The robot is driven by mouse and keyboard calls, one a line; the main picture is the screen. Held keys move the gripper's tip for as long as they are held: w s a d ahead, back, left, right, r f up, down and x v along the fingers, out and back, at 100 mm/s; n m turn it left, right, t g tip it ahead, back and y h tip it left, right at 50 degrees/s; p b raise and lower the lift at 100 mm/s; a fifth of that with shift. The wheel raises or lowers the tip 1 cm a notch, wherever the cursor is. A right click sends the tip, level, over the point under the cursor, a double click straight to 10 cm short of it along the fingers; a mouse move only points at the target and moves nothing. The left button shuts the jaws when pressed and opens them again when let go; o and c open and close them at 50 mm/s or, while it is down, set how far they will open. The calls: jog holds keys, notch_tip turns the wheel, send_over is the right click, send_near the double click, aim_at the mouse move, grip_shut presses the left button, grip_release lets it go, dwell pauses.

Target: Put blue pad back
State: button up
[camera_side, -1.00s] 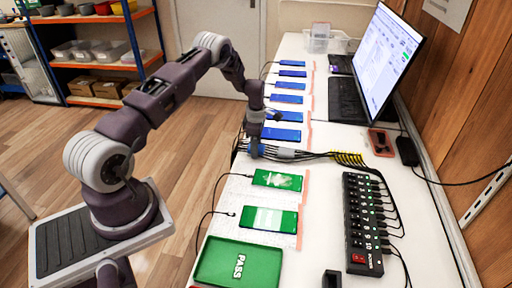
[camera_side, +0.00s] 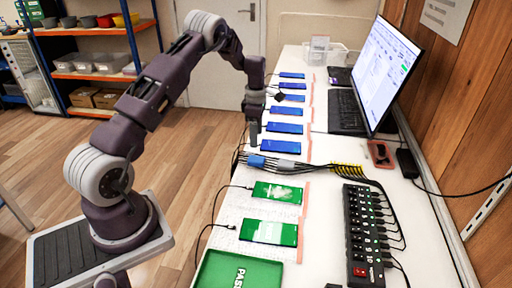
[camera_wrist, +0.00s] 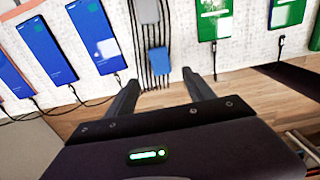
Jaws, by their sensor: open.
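The blue pad (camera_side: 257,161) lies on the black cable bundle at the table's left edge, beside a grey pad (camera_side: 288,165) on the same cables. In the wrist view the blue pad (camera_wrist: 159,61) and the grey pad (camera_wrist: 147,11) sit in line along the bundle. My gripper (camera_side: 252,143) is above the table edge, just behind the blue pad in the side view. In the wrist view my gripper (camera_wrist: 161,79) has its two fingers wide apart, with nothing held. The blue pad shows beyond the gap between the fingertips, apart from both.
Several blue-screen phones (camera_side: 281,147) lie in a row behind the cables. Two green-screen phones (camera_side: 269,232) lie in front, near a green PASS tray (camera_side: 215,270). Thin cables cross the table edge.

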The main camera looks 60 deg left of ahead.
jog(key=s+d+r+m+t, duration=0.1)
jog(key=s+d+r+m, duration=0.2)
jog(key=d+r+m, duration=0.6)
jog(key=s+d+r+m+t, duration=0.2)
jog(key=s+d+r, duration=0.3)
jog(key=r, duration=0.9)
jog(key=s+d+r+m+t, duration=0.1)
jog(key=s+d+m, duration=0.5)
jog(key=s, duration=0.5)
jog(key=s+d+r+m+t, duration=0.1)
jog(key=s+d+r+m, duration=0.1)
jog(key=s+d+m, duration=0.5)
jog(key=s+m, duration=0.3)
jog(key=s, duration=0.2)
jog(key=shift+d+t, duration=0.15)
jog(key=shift+t, duration=0.15)
jog(key=shift+w, duration=0.1)
